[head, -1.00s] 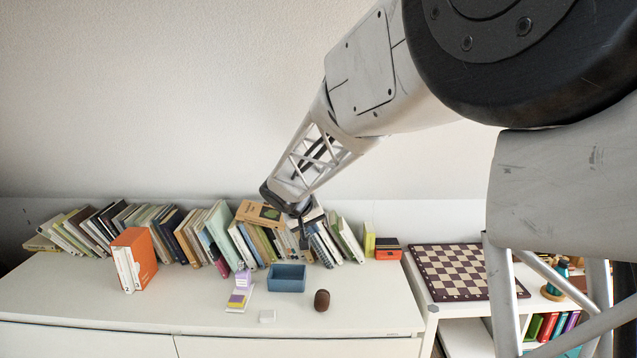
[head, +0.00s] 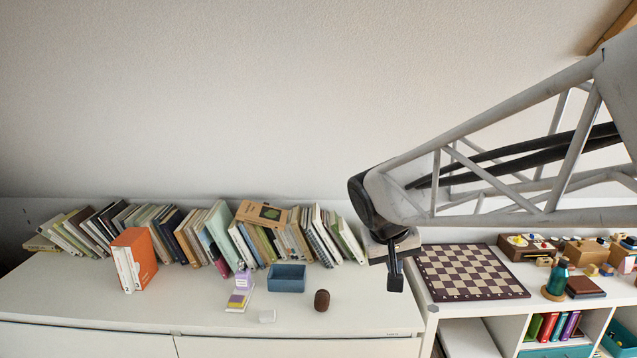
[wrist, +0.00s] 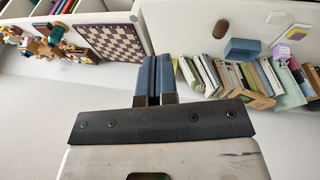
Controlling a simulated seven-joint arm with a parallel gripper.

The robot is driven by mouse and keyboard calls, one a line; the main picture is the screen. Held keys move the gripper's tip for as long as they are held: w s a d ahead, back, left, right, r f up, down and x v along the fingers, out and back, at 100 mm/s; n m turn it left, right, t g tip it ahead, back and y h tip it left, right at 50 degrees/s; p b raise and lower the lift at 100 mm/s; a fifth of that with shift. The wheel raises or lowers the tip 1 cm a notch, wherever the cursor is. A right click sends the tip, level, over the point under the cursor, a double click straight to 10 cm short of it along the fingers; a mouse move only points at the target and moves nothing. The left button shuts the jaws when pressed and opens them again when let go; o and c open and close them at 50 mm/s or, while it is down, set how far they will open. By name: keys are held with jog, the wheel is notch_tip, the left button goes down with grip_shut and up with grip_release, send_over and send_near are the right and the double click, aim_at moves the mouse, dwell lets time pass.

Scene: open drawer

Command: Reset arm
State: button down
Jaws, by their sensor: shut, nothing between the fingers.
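My gripper (head: 395,283) hangs above the right end of the white dresser, just left of the chessboard (head: 468,272). In the wrist view my gripper (wrist: 153,62) has its two blue-grey fingers pressed together, with nothing between them. It touches nothing that I can see. My arm reaches in from the right in the head view.
The white dresser (head: 120,305) holds a long row of books (head: 180,235), an orange binder (head: 142,258), a blue bin (head: 287,278) and a brown object (head: 321,300). A shelf unit at the right carries bottles and small wooden things. The wall above is clear.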

jog(key=s+d+f+y, duration=0.1)
jog(key=s+d+f, duration=0.1)
jog(key=s, duration=0.9)
jog(key=s+d+f+m+y, duration=0.1)
jog(key=s+d, duration=0.1)
jog(key=s, duration=0.9)
jog(key=shift+d+f+g, duration=0.15)
jog(key=shift+f+g, duration=0.25)
